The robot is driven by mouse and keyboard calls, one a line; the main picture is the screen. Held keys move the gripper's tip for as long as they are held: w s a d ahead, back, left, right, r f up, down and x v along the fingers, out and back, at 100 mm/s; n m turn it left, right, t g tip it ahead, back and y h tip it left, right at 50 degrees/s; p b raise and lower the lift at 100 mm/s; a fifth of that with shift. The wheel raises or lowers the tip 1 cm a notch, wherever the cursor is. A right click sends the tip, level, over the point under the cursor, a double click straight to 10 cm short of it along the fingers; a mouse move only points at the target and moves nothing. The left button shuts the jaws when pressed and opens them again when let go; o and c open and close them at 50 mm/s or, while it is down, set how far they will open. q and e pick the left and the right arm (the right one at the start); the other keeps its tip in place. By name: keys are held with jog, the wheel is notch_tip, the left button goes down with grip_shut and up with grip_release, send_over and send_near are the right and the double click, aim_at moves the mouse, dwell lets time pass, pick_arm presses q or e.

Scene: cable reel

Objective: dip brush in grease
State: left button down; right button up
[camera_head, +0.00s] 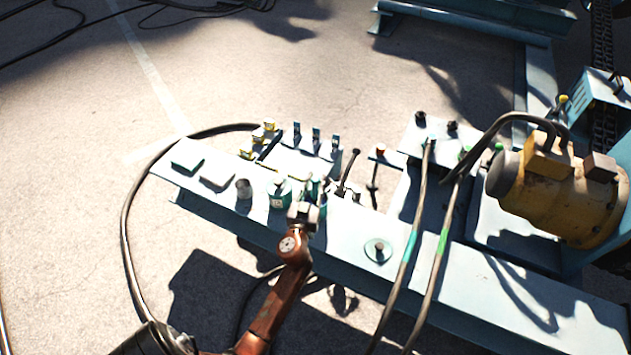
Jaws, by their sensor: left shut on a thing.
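My left gripper (304,210) reaches over the front edge of the pale blue bench (340,230). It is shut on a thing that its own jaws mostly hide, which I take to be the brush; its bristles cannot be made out. A teal can with a light label (279,194), perhaps the grease, stands just left of the jaws. Another small teal thing shows right behind the jaws, too small to tell apart. Whether the held thing touches either can is hidden. My right gripper is not in view.
A grey cup (244,188) and two flat blocks lie on the bench to the left. Behind are a tray with yellow and blue pieces (295,155) and dark upright levers (348,170). Cables (415,240) cross the bench at right, beside a yellow motor (550,195).

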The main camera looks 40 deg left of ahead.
pick_arm(q)
jog(key=shift+f+b, duration=0.7)
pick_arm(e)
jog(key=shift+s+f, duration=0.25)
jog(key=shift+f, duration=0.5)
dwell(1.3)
